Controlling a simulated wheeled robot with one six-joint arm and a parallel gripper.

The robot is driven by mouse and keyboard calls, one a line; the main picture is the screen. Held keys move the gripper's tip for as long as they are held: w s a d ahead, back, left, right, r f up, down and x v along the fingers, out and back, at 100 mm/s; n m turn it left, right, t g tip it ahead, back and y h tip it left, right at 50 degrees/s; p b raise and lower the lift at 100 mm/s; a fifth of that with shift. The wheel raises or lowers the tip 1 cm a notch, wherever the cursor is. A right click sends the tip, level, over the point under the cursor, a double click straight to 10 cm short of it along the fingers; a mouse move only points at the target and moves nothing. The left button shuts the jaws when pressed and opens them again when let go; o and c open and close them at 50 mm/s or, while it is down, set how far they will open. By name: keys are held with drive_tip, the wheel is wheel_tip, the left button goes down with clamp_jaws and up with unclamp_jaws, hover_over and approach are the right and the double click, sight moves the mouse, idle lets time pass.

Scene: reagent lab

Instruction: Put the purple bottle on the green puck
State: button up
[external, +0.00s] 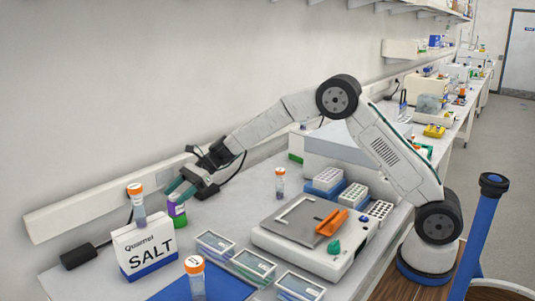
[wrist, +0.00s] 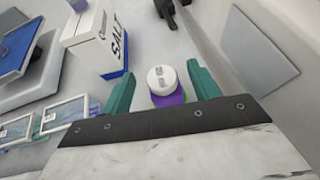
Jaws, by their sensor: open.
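My gripper (external: 178,190) is open. In the wrist view its teal fingers (wrist: 160,72) lie on either side of the bottle, with a gap at each side. The fingers partly cover the bottle's top in the external view.
The salt box (external: 147,247) stands close by, with an orange-capped vial (external: 137,203) at it. Another vial (external: 280,183) stands further right. A balance (external: 300,245), glass-lidded boxes (external: 215,244) and a front vial (external: 196,277) crowd the near side. The wall is close behind.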

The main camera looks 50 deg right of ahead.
drive_tip(key=v, duration=0.8)
drive_tip(key=shift+d+r, duration=0.2)
drive_tip(key=shift+d, duration=0.15)
drive_tip(key=shift+s, duration=0.1)
drive_tip(key=s+d+r+n+g+h, duration=0.1)
drive_tip(key=s+d+r+n+h, duration=0.35)
drive_tip(key=s, duration=0.75)
drive_tip(key=s+d+r+n+h, duration=0.1)
drive_tip(key=s+d+r+n, duration=0.5)
drive_tip(key=s, duration=0.5)
drive_tip(key=s+d+f+n+h, duration=0.2)
drive_tip(key=s+d, duration=0.3)
drive_tip(key=s, duration=0.3)
drive_tip(key=s+d+f+n+h, duration=0.1)
drive_tip(key=s+d+n, duration=0.3)
drive_tip(key=s, duration=0.5)
drive_tip(key=s+d+f+n+h, duration=0.2)
drive_tip(key=s+d+n+h, duration=0.1)
drive_tip(key=s+d, duration=0.4)
drive_tip(key=shift+s+f+h, duration=0.35)
drive_tip(key=shift+s+h, duration=0.2)
drive_tip(key=shift+s, duration=0.65)
